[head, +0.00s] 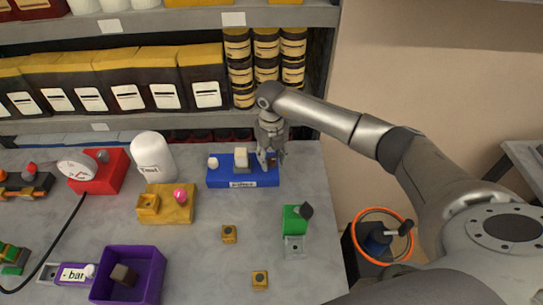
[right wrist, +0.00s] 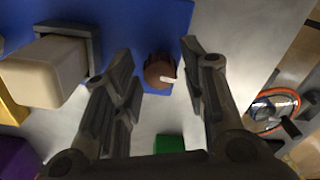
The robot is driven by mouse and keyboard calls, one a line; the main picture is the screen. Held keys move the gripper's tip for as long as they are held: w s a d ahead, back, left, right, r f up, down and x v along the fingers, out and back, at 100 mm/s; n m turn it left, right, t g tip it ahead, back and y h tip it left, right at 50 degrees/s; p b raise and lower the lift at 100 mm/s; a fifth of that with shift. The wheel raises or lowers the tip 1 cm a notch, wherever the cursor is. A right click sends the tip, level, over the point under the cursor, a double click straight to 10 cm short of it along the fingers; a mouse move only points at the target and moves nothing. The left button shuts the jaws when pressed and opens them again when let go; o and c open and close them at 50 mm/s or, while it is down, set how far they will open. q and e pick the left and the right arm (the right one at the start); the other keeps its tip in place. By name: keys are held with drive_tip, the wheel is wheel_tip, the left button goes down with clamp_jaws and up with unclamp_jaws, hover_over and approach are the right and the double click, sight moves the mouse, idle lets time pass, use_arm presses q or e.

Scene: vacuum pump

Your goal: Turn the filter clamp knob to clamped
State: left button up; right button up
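The blue block (head: 217,178) stands at the back of the table, with a small label too small to read. On it are a small white knob (head: 213,162), a cream block (head: 241,157) in a grey holder and, at its right end, a brown round knob (right wrist: 158,70) with a white pointer. The pointer aims to the right in the right wrist view. My right gripper (head: 268,163) is over this right end, fingers down. In the right wrist view its fingers (right wrist: 158,75) are spread, with the brown knob between them and gaps on both sides. My left gripper is out of view.
A white cylinder (head: 153,158) and a red gauge block (head: 107,172) stand to the left. A yellow block (head: 180,208), a green block (head: 294,219) and a purple bin (head: 146,284) are nearer. Shelves with bags and jars rise behind. The table centre has clear patches.

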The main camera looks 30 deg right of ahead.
clamp_jaws()
drive_tip(key=shift+n+b, duration=0.5)
drive_tip(key=shift+b, duration=0.25)
drive_tip(key=shift+o, duration=1.7)
unclamp_jaws()
